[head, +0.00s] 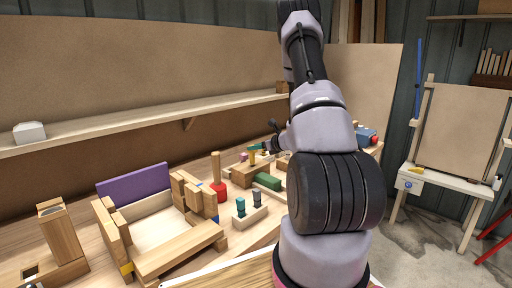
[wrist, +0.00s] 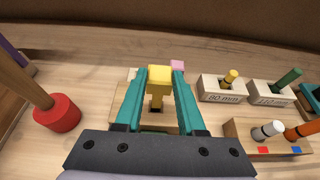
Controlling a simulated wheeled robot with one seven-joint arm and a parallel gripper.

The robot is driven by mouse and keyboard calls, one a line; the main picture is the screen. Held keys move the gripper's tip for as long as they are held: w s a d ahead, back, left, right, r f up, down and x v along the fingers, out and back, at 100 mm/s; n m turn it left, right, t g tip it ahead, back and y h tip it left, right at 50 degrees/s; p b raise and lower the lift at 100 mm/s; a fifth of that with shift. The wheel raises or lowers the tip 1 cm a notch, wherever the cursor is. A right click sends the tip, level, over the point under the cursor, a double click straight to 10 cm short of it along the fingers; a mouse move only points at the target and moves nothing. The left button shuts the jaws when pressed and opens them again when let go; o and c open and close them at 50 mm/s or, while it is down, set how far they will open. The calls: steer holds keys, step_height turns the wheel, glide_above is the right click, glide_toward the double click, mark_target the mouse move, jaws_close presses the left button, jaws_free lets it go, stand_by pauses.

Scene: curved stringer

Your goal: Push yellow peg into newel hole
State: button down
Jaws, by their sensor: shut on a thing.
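In the wrist view the yellow peg (wrist: 159,76), with a square head and a narrower shank, stands between the two teal fingers of my gripper (wrist: 159,72). The fingers are shut on it. Below the peg lies a pale wooden block (wrist: 119,104), with a dark spot under the shank; whether the peg's end is in a hole there is unclear. In the head view my gripper (head: 260,147) is small and far off, over the wooden parts at the bench's back. I cannot tell for sure which wooden part is the newel.
To the right are a "90 mm" block (wrist: 222,95) with another yellow peg, a second block (wrist: 271,97) with a green peg, and a wooden rack (wrist: 240,140). A wooden frame (head: 178,250) stands on the bench.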

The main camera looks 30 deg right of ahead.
steer(key=shift+f, duration=1.9)
steer(key=shift+c, duration=2.1)
jaws_free()
steer(key=v, duration=1.1)
steer(key=shift+f, duration=0.1)
steer(key=shift+a, duration=0.1)
